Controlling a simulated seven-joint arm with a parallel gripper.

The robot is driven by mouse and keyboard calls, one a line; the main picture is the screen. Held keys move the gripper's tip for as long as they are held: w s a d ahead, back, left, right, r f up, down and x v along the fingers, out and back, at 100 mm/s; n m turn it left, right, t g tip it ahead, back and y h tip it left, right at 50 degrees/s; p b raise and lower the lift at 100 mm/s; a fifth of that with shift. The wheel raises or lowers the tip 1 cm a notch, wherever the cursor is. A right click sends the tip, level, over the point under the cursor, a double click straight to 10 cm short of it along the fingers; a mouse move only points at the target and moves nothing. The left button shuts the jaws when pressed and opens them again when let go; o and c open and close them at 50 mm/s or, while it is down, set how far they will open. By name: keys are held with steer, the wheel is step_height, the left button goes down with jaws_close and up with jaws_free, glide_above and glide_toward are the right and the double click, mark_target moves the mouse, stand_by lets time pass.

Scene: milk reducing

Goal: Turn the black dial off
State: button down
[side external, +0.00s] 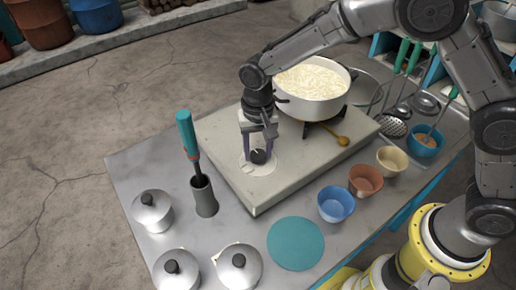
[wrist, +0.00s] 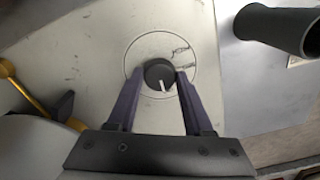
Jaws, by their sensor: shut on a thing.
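The black dial (side external: 258,157) sits on the front part of the pale stove top (side external: 225,160). In the wrist view the dial (wrist: 158,74) is a round black knob with a white pointer line, inside a thin circle marked on the stove. The pointer aims down toward my gripper, slightly right. My gripper (wrist: 157,78) has its two purple fingers on either side of the dial, shut on it. In the side view my gripper (side external: 257,153) points straight down over the dial.
A dark grey cylinder holder (side external: 204,197) with a green-handled tool stands left.

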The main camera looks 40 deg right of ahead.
mark_target(258, 154)
steer(key=shift+r, duration=0.1)
steer(key=shift+c, duration=1.5)
jaws_free()
step_height(258, 154, up, 14)
